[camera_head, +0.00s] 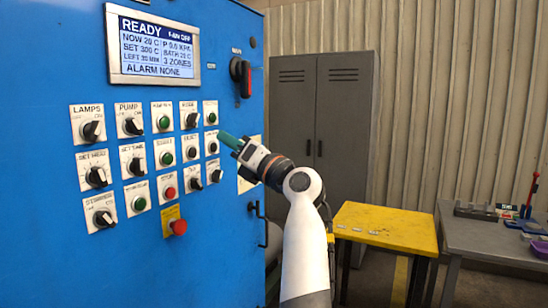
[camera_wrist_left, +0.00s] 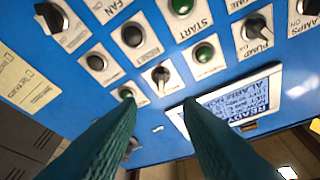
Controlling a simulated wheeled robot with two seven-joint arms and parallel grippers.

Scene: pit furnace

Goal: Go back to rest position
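My left gripper (camera_head: 230,140) is in front of the right side of the blue control panel (camera_head: 60,240). Its green fingers point at the panel near the right column of controls. In the left wrist view the two fingers (camera_wrist_left: 158,105) are apart with nothing held between them. A small dark switch (camera_wrist_left: 160,75) shows beyond the gap; I cannot tell the exact distance to the panel. The screen (camera_head: 153,48) reads READY, FAN OFF and ALARM NONE; it is upside down in the left wrist view (camera_wrist_left: 250,100). My right gripper is out of view.
Several knobs and buttons sit under the screen, with a red mushroom button (camera_head: 178,226) at the bottom. A yellow table (camera_head: 388,228), a grey bench (camera_head: 490,240) and a grey cabinet (camera_head: 350,120) stand to the right.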

